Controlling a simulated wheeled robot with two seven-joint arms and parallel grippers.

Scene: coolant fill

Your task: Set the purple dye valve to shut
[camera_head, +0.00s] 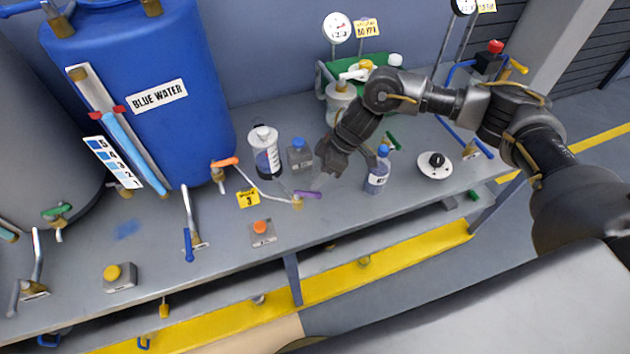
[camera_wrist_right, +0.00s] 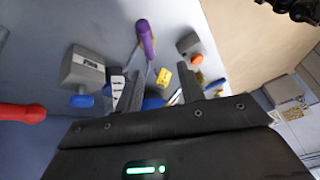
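The purple dye valve has a purple lever (camera_head: 308,194) on a brass body (camera_head: 297,202) on the grey bench. In the head view the lever points right from the body. The purple lever (camera_wrist_right: 146,38) also shows in the right wrist view, beyond the fingertips. My right gripper (camera_head: 327,172) hangs above and to the right of the valve. In the right wrist view its two fingers (camera_wrist_right: 158,88) stand apart with nothing clearly held between them. No contact with the lever is visible. My left gripper is not in view.
A blue-capped bottle (camera_head: 378,172) stands right of my gripper. An orange button box (camera_head: 262,233) sits in front. The blue water drum (camera_head: 150,60) is at left.

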